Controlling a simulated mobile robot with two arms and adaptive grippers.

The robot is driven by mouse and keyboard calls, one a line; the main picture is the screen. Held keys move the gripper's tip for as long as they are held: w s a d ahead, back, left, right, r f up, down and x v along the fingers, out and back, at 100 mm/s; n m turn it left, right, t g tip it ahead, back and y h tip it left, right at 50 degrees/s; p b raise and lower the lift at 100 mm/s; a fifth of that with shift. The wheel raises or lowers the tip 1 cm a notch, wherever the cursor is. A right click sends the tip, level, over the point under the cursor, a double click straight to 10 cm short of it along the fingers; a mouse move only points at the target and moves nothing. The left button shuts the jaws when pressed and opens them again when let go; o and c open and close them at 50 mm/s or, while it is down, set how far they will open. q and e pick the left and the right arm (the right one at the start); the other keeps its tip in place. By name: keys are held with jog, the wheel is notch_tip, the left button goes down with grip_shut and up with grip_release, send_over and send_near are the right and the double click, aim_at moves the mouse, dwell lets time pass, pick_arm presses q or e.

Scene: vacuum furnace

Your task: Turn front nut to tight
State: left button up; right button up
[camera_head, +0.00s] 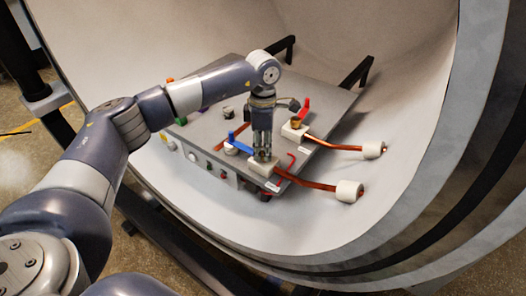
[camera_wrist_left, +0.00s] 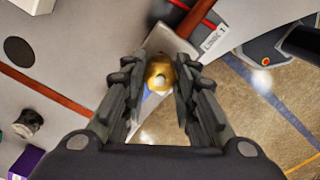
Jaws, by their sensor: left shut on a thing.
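The front nut (camera_wrist_left: 160,76) is a brass-coloured piece between the fingers of my left gripper (camera_wrist_left: 159,82) in the wrist view. It sits over a white block (camera_wrist_left: 172,42) at the near edge of the grey panel. In the head view my left gripper (camera_head: 263,155) points straight down at the front white block (camera_head: 263,168). It is shut on the front nut, which the fingers mostly hide there. A second brass nut (camera_head: 296,123) stands on the rear white block (camera_head: 292,134), clear of the gripper. My right gripper is not in view.
The grey panel (camera_head: 208,125) lies inside a large curved furnace shell (camera_head: 400,80). Two copper rods with white end pieces (camera_head: 349,190) (camera_head: 373,149) extend right from the blocks.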

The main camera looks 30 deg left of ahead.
aim_at(263, 149)
pick_arm(q)
jog(key=m+b, duration=0.1)
jog(key=m, duration=0.2)
jog(key=shift+f, duration=0.1)
jog(key=shift+m+b, duration=0.65)
jog(key=shift+m, duration=0.95)
jog(key=o, duration=1)
jog(key=shift+o, duration=0.2)
notch_tip(263, 149, up, 12)
